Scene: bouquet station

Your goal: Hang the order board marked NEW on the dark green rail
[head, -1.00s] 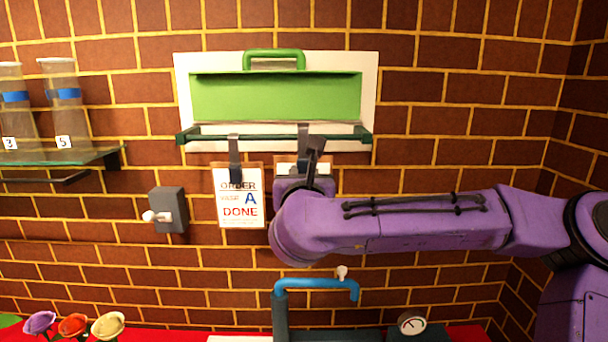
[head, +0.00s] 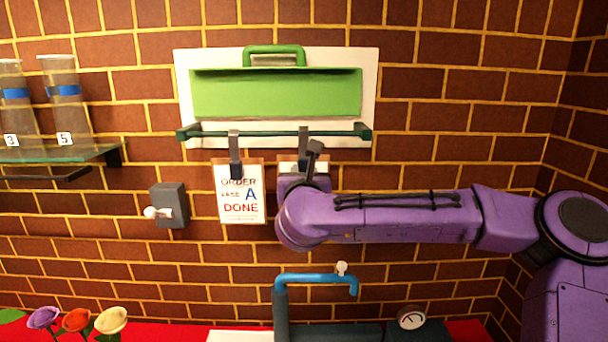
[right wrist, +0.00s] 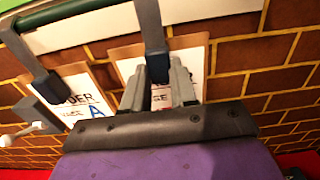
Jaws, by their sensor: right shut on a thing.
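The dark green rail (head: 210,134) runs across the wall below a light green panel. An order board marked DONE (head: 240,205) hangs from it by a dark hook. My right gripper (right wrist: 160,88) is shut on a second board (right wrist: 190,62), around the lower part of its dark hook (right wrist: 151,30). In the head view this board (head: 287,164) is mostly hidden behind my right gripper (head: 305,178), and its mark cannot be read. Its hook top (head: 303,131) overlaps the rail, slightly higher than the other hook. Whether it bears on the rail cannot be told. My left gripper is out of view.
A grey wall box with a white lever (head: 168,206) is left of the boards. A glass shelf (head: 60,153) with vases is further left. A blue pipe (head: 315,279), a gauge (head: 411,317) and flowers (head: 77,320) are below.

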